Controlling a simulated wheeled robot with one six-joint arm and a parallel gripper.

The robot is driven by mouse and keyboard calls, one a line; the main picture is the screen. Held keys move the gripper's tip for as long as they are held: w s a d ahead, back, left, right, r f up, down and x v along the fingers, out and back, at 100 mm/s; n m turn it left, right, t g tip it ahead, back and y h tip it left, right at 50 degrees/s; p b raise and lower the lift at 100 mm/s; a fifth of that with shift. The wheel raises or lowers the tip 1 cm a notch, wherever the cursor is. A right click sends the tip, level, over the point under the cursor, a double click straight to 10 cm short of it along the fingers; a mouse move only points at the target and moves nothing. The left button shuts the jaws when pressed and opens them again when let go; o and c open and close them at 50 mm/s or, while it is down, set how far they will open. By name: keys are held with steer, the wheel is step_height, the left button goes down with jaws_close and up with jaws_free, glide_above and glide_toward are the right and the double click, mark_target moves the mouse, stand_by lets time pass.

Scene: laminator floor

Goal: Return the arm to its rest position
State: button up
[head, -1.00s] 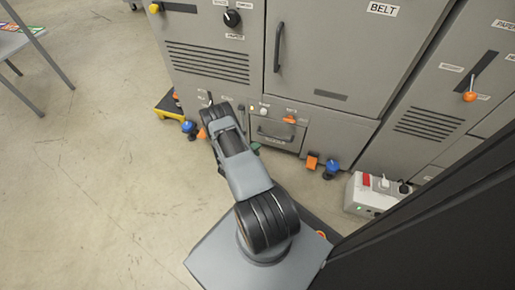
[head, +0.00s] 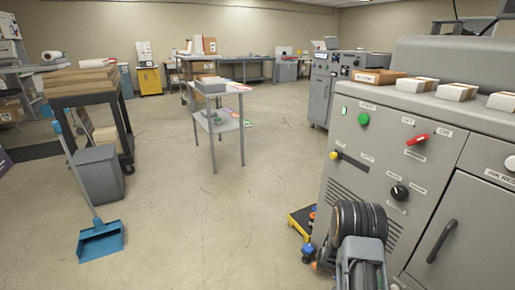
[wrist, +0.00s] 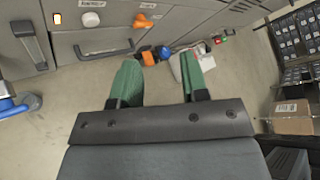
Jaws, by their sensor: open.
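My gripper (wrist: 157,88) shows in the wrist view with its two green fingers spread apart and nothing between them. It is above the floor, in front of the lower part of the grey machine. In the head view my arm rises at the bottom right, close to the grey laminator (head: 390,180); the gripper itself is out of that view. In the wrist view a black drawer handle (wrist: 105,50) and an orange knob (wrist: 143,21) on the machine lie beyond the fingers.
A power strip (wrist: 190,68) lies on the floor beyond the fingers, and a cardboard box (wrist: 292,118) is at the right. In the head view a yellow-edged step (head: 302,221) stands by the machine. A small table (head: 218,120), grey bin (head: 98,174) and blue dustpan (head: 101,241) stand left; floor between is clear.

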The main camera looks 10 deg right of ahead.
steer(key=s+a+r+m+t+y+p, duration=0.2)
steer(key=a+r+m+p, duration=0.6)
steer(key=r, duration=0.9)
steer(key=s+a+r+m+t+y+p, duration=0.3)
steer(key=a+r+m+y+p, duration=0.4)
steer(key=a+r, duration=0.4)
steer(key=s+a+r+m+t+y+p, duration=0.3)
steer(key=a+r+m+p, duration=0.5)
steer(key=r, duration=1.4)
steer(key=shift+s+a+r+m+y+p, duration=0.3)
steer(key=shift+s+a+m+y+p, duration=0.1)
steer(key=shift+s+a+y+p, duration=0.25)
steer(key=shift+w, duration=0.1)
